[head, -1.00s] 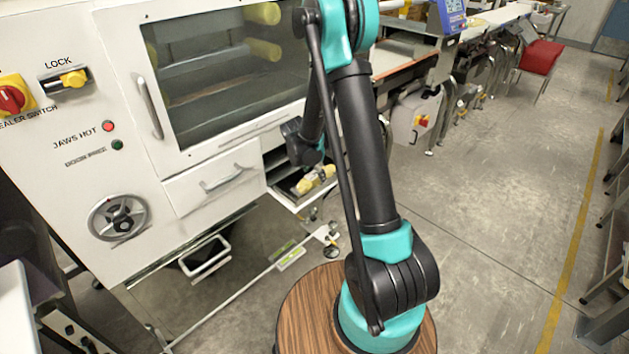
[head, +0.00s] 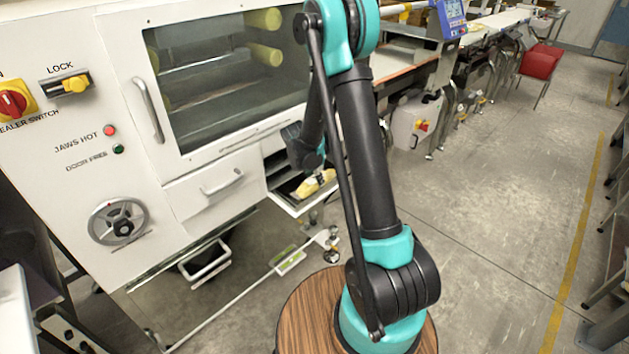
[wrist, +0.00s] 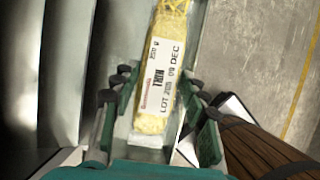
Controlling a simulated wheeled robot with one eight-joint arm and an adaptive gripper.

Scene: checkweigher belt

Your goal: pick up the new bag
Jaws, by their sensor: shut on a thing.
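In the head view the bag (head: 318,184) shows small and yellow at the open outlet low on the white machine. My gripper there is mostly hidden behind my own arm and wrist.
The white machine (head: 225,160) has a glass door, a closed drawer (head: 212,186) and a handwheel (head: 119,223). The outlet tray's edge (head: 300,207) lies close below the bag. A conveyor line stands behind. Open concrete floor (head: 500,180) lies to the right.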

